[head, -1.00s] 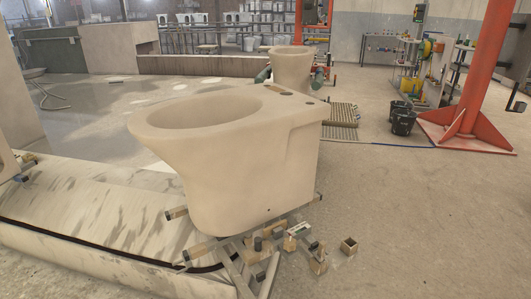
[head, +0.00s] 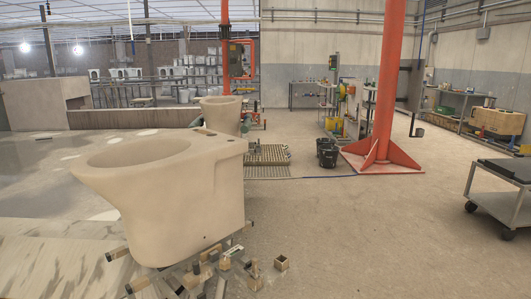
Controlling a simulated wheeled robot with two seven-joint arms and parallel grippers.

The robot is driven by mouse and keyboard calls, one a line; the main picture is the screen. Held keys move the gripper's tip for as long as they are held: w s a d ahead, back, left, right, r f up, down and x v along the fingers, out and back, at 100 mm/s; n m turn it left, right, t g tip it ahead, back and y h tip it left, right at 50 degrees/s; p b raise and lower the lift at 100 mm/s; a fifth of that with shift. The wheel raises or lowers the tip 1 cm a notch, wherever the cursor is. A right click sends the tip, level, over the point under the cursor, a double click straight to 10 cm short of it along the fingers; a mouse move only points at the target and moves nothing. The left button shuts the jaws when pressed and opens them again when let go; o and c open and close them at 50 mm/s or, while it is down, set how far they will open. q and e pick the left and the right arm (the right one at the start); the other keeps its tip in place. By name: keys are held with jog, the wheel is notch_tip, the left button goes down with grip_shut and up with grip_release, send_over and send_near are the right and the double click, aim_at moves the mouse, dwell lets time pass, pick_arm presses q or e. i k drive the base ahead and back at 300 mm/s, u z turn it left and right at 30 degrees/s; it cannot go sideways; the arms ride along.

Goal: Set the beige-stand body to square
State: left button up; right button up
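A large beige toilet body (head: 200,192) stands upright at the left in the head view, on a low stand (head: 190,275) of metal bars with wooden-ended arms. The stand shows only in part below the body. A second, similar body (head: 221,114) stands farther back, partly hidden behind the near one. I cannot tell from the stands' colours which one is the beige stand. Neither of my grippers shows in the head view.
Small blocks (head: 281,263) lie by the stand's foot. An orange column (head: 385,100) with a wide base, dark buckets (head: 327,152) and a slatted floor grate (head: 267,154) are farther back. A grey cart (head: 500,195) stands at the right. The floor between is clear.

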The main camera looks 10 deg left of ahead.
aim_at(177, 194)
jog(key=z, duration=0.05)
jog(key=i, duration=0.95)
jog(key=u, duration=0.45)
